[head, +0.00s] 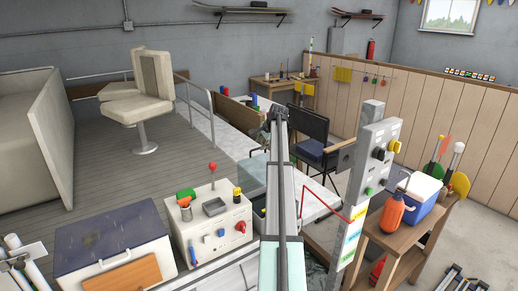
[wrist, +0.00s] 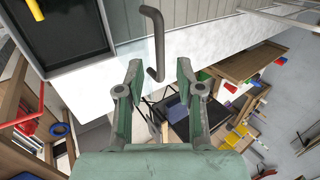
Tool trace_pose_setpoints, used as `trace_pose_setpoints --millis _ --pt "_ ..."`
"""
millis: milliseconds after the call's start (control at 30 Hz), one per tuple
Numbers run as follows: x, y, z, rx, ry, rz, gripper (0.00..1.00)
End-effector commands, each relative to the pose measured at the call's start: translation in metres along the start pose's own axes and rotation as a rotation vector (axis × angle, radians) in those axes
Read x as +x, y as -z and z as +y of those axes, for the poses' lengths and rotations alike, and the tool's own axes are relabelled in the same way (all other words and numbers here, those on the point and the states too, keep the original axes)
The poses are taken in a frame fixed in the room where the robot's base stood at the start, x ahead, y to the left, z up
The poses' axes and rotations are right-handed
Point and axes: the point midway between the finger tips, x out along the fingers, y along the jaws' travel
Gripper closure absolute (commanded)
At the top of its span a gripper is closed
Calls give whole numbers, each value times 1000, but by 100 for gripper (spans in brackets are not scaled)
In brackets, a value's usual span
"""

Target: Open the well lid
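A clear, pale-green panel (head: 252,172), which looks like the well lid, shows beside my arm in the head view. In the wrist view, a dark grey bar handle (wrist: 157,42) with bent ends stands in front of my gripper (wrist: 159,72). The handle's near end appears between the two fingertips, with gaps on both sides. The fingers are apart and empty. A dark, framed recess (wrist: 62,32) lies to the left of the handle. In the head view my gripper (head: 277,115) is small and dark at the arm's far end, and my arm partly hides the panel area.
A control box (head: 212,225) and a navy-lidded chest (head: 110,240) stand at front left. A grey panel post (head: 370,160) and a wooden cart with a cooler (head: 408,198) stand right. A folding chair (head: 310,140) is beyond my arm.

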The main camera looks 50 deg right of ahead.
Motion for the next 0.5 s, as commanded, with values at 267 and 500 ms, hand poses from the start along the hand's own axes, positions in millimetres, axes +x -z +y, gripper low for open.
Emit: trace_pose_setpoints --millis 267,500 --pt "-47 0 1 1 1 1 63" --pt "-62 0 0 0 0 0 63"
